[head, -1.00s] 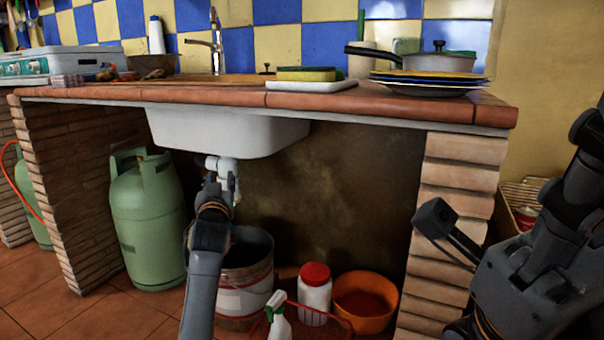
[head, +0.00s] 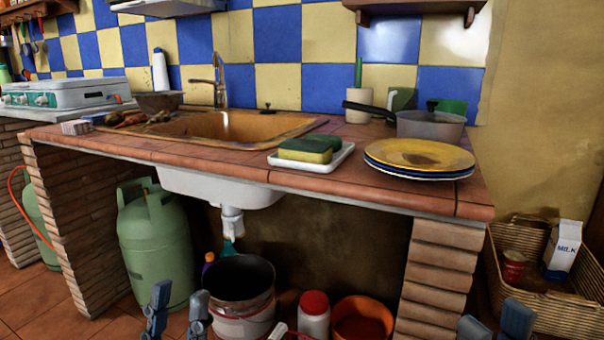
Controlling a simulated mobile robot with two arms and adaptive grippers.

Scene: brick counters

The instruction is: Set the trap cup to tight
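The white trap cup (head: 233,228) hangs under the white sink basin (head: 225,186), above a dark bucket. It is small here, and I cannot tell how tight it is. My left gripper (head: 177,312) is at the bottom edge, below and left of the trap cup and apart from it. Its two fingers stand apart with nothing between them. My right gripper (head: 494,324) is at the bottom right, far from the trap cup, with its fingers apart and empty. The lower parts of both grippers are out of frame.
A bucket (head: 240,290), a red-lidded jar (head: 314,318) and an orange bowl (head: 362,318) stand under the counter. A green gas cylinder (head: 156,245) is on the left, a brick pillar (head: 437,275) on the right. A basket (head: 560,312) stands beyond the pillar.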

